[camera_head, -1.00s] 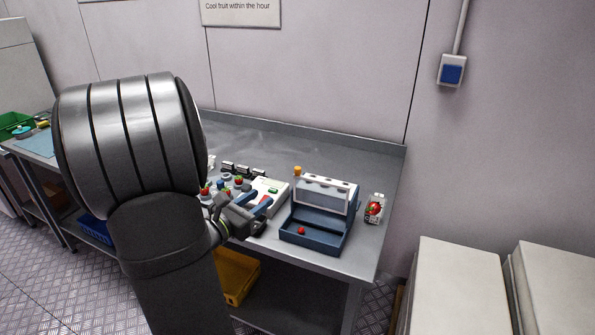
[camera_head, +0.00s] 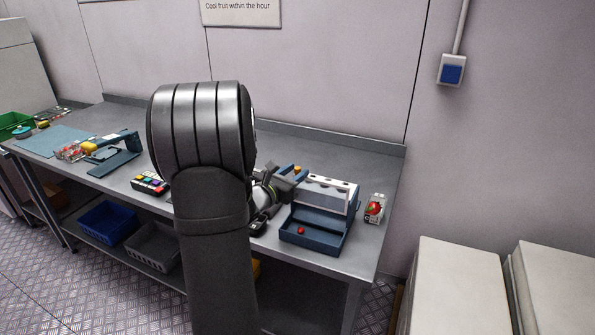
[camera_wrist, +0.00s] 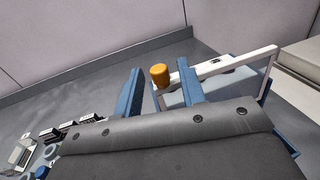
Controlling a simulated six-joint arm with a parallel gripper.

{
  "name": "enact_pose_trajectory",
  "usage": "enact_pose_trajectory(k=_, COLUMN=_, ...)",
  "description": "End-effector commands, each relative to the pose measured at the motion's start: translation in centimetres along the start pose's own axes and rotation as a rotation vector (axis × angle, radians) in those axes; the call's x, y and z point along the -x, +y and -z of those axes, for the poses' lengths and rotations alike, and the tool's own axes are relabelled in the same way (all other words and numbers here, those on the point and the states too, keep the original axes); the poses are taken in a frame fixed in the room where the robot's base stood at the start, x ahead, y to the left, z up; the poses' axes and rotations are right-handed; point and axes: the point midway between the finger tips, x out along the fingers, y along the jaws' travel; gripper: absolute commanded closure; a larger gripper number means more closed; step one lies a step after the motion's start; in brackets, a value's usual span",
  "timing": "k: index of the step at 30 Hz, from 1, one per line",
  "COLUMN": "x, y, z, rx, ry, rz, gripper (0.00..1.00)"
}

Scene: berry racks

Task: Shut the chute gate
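A blue box-like chute unit (camera_head: 312,240) stands at the right end of the bench, with a red berry (camera_head: 301,230) inside. A white panel with several dark holes (camera_head: 327,188) stands raised at its back; I take it for the gate. An orange knob (camera_head: 297,169) is at the panel's left. In the wrist view the knob (camera_wrist: 160,75) is by the left end of a white bar (camera_wrist: 232,63). My gripper (camera_head: 294,172) is beside the unit's upper left. Its blue fingers (camera_wrist: 159,68) are apart, one on each side of the knob in the picture; contact cannot be told.
My arm hides part of the bench. A block with coloured buttons (camera_head: 150,183) and a blue stand (camera_head: 118,155) are to the left. A grey wall rises behind the bench.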

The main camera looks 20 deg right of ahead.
Motion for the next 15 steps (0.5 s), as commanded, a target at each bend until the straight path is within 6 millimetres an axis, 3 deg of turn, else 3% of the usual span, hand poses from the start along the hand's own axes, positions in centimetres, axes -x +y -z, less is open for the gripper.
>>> enact_pose_trajectory(k=5, x=-1.4, y=0.0, z=0.0, rx=0.001, ry=0.001, rz=0.000, gripper=0.63)
enact_pose_trajectory(k=14, x=-1.6, y=0.0, z=0.0, rx=0.001, ry=0.001, rz=0.000, gripper=0.63)
enact_pose_trajectory(k=15, x=-1.6, y=0.0, z=0.0, rx=0.001, ry=0.001, rz=0.000, gripper=0.69)
